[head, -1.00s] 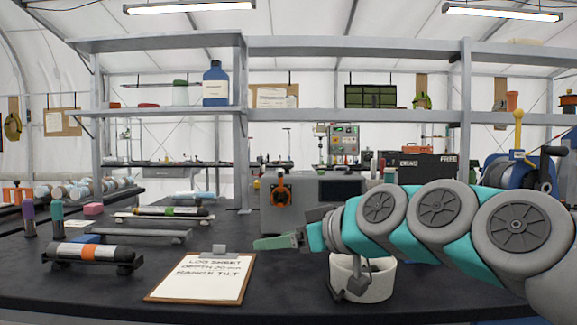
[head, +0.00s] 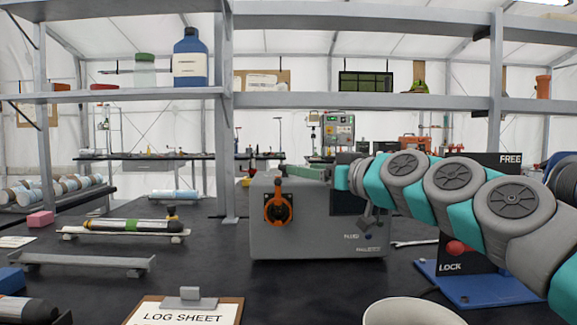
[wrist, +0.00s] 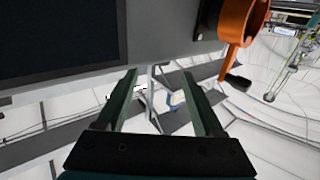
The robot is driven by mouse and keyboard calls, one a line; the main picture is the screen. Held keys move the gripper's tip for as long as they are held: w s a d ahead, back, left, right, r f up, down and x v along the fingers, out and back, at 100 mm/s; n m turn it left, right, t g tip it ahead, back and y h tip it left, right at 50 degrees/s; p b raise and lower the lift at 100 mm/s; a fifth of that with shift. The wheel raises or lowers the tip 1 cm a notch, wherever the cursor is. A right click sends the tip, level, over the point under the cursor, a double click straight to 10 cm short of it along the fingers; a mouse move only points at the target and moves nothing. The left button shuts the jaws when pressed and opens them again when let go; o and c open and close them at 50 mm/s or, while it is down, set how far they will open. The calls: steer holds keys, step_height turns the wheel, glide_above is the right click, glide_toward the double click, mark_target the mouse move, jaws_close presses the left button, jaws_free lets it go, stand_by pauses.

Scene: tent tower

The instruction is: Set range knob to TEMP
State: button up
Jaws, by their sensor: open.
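A grey box-shaped instrument (head: 310,235) stands on the dark bench in the head view. I cannot tell whether this fitting is the range knob, and no TEMP mark is legible. A dark panel (wrist: 60,40) fills the upper left of the wrist view. My gripper (wrist: 160,75) is open and empty, its green fingers apart. In the head view my gripper (head: 312,172) is near the instrument's top edge.
A clipboard with a log sheet (head: 185,310) lies at the front. A white round pot (head: 412,312) is at the front right. A blue-based stand marked LOCK and FREE (head: 480,290) is on the right. Shelf posts (head: 226,150) rise behind.

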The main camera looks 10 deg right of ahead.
steer(key=p+x, duration=0.1)
steer(key=x, duration=0.5)
steer(key=shift+w+a, duration=0.1)
jaws_close()
stand_by(0.5)
